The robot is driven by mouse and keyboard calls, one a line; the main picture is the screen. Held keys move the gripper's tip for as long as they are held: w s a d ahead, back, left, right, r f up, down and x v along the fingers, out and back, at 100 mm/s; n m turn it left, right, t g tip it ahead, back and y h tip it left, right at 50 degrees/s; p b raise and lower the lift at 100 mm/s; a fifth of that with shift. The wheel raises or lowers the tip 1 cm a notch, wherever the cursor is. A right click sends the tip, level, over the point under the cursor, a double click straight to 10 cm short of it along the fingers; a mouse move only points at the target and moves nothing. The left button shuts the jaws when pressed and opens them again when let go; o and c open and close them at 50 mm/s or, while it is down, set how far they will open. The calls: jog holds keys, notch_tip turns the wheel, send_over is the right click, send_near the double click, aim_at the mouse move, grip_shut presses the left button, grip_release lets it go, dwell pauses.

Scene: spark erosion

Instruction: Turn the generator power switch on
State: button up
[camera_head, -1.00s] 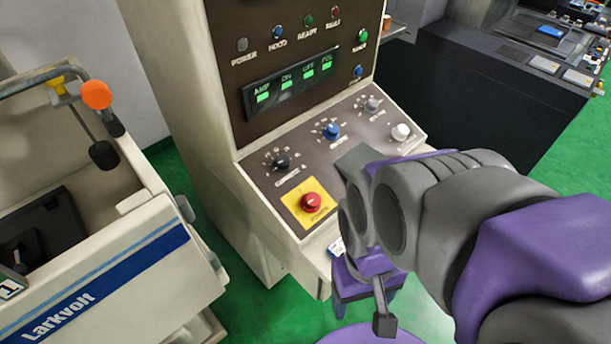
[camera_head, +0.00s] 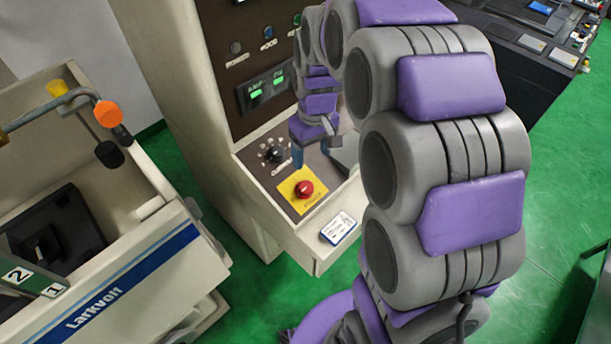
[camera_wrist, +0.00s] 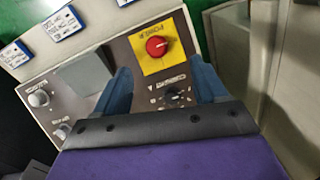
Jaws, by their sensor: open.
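The generator's sloped control panel (camera_head: 270,190) carries a red rotary knob (camera_head: 304,188) on a yellow plate (camera_head: 291,203). In the wrist view the red knob (camera_wrist: 157,47) lies just beyond my fingertips, its small label hard to read. A black dial (camera_head: 275,154) sits behind it on the panel; in the wrist view the dial (camera_wrist: 175,97) shows between my fingers. My gripper (camera_head: 316,150) is open and empty above the panel, its blue fingers (camera_wrist: 160,72) pointing down towards it. Contact with the panel cannot be told. My arm hides the panel's right part.
A grey blocky piece (camera_head: 346,150) stands on the panel beside my gripper. Left is a cream Larkvolt machine (camera_head: 150,260) with an orange-knobbed lever (camera_head: 108,113). A dark console (camera_head: 520,50) stands at back right. Green floor lies between.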

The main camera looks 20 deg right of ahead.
aim_at(306, 185)
jog(key=shift+n, duration=0.3)
jog(key=w+f, duration=0.1)
jog(key=f, duration=0.5)
jog(key=w+f, duration=0.1)
jog(key=f, duration=0.5)
jog(key=w+f, duration=0.1)
jog(key=f, duration=0.5)
jog(key=shift+w+a+p, duration=0.25)
jog(key=shift+w+p, duration=0.05)
jog(key=shift+p, duration=0.1)
jog(key=c, duration=1.1)
